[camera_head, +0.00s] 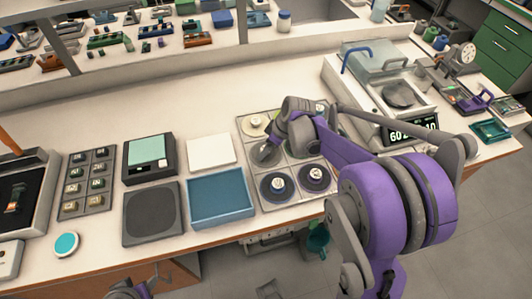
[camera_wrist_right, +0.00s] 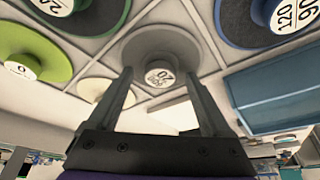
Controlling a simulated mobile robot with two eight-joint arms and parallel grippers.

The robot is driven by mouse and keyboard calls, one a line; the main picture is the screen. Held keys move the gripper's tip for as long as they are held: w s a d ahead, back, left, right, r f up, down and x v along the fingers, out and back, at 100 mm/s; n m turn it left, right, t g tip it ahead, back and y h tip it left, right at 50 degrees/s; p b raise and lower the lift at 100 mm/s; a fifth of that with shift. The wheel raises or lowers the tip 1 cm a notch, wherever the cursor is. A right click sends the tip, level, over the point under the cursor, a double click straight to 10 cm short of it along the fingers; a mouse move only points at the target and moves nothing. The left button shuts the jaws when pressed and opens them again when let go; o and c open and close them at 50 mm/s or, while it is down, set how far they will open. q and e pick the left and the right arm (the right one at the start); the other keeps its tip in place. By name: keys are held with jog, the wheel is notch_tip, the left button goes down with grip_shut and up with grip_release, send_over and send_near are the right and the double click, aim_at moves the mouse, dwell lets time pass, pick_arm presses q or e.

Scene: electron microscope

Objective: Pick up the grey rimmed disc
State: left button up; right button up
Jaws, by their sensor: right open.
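The grey rimmed disc (camera_head: 266,154) lies in the middle left compartment of a pale sectioned tray (camera_head: 243,143), partly covered by my right gripper in the head view. In the right wrist view the grey disc (camera_wrist_right: 160,46) shows with its white labelled hub between the fingertips. My right gripper (camera_wrist_right: 160,80) is open and empty, its two fingers either side of the hub; I cannot tell whether they touch the disc. A purple and grey part of my left arm (camera_head: 140,290) shows at the bottom edge of the head view; its jaws cannot be made out.
A blue-rimmed disc (camera_head: 277,187), a dark disc (camera_head: 315,178) and a cream disc (camera_head: 255,122) lie in neighbouring compartments. A blue tray (camera_head: 221,196) stands left of the disc tray. A balance (camera_head: 398,95) stands to the right. Bare bench lies behind the disc tray.

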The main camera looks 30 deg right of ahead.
jog(key=shift+c, duration=0.3)
grip_shut()
